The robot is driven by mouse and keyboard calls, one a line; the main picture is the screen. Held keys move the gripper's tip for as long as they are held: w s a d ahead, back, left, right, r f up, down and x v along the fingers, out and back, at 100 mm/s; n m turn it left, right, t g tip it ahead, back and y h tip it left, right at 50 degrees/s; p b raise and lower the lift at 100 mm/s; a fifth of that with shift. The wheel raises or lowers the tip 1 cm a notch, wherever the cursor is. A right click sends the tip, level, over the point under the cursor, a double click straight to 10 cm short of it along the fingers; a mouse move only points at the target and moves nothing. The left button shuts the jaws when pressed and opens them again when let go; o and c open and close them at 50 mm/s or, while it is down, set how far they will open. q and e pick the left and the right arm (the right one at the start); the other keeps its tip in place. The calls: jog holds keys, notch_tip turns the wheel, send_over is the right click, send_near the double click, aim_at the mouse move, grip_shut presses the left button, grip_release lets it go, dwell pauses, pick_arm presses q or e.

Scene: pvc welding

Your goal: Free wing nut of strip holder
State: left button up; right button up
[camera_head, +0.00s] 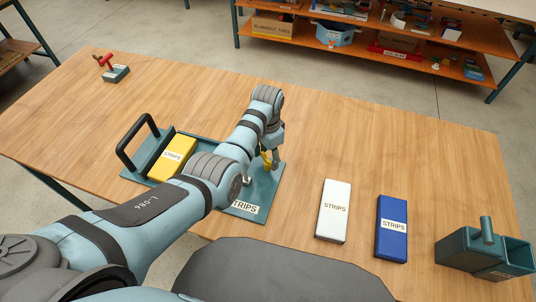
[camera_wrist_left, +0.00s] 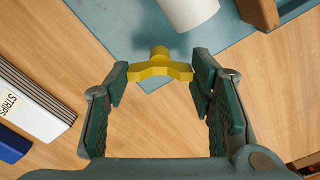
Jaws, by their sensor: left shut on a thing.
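The strip holder (camera_head: 269,192) is a flat teal plate labelled STRIPS with a black handle at its left end. It lies on the table, partly hidden under my left arm. A yellow wing nut (camera_wrist_left: 160,70) shows in the wrist view near the holder's teal edge (camera_wrist_left: 120,25). My left gripper (camera_wrist_left: 161,76) is shut on the wing nut, with one wing at each fingertip. In the head view my left gripper (camera_head: 268,158) points down over the holder's right part, with a bit of yellow between its fingers. Whether the nut is still on a thread is hidden.
A yellow STRIPS box (camera_head: 172,157) is on the holder's left part. White (camera_head: 333,211) and blue (camera_head: 391,228) STRIPS boxes lie to the right. A teal container (camera_head: 485,254) stands at the right. A red-handled tool (camera_head: 110,68) is far left. A white cylinder (camera_wrist_left: 188,12) is near the nut.

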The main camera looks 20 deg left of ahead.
aim_at(268, 158)
pick_arm(q)
jog(key=n+p, duration=0.1)
jog(key=n, duration=0.2)
jog(key=shift+r+p, duration=0.15)
jog(key=shift+p, duration=0.2)
jog(key=shift+n+p, duration=0.45)
jog(key=shift+n, duration=1.45)
jog(key=o, duration=1.2)
jog(key=shift+c, duration=0.2)
notch_tip(268, 158, up, 12)
